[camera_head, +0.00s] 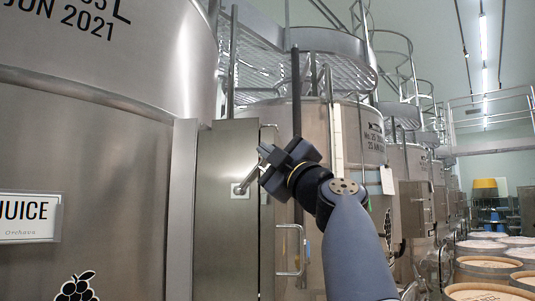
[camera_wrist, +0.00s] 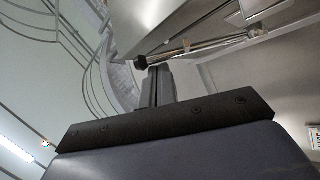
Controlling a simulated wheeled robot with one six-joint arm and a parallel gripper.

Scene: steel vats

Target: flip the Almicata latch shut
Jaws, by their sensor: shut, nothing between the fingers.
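A latch (camera_head: 241,189) with a small light plate and a metal lever is on the front of a tall steel cabinet. No Almicata name is readable. In the wrist view the lever is a thin metal rod (camera_wrist: 205,45) with a black knob at its left end, crossing near my fingertips. My gripper (camera_head: 267,160) is dark, shut and empty, right beside the latch. Its fingers (camera_wrist: 158,72) also show in the wrist view, close to the knob end. I cannot tell whether they touch the rod. My gripper partly hides the lever in the head view.
The steel cabinet (camera_head: 222,240) stands between a large vat (camera_head: 90,140) on the left and further vats behind. A vertical handle (camera_head: 290,250) is just right of the latch, below my gripper. Walkway railings are above. Barrels (camera_head: 487,268) stand at the lower right.

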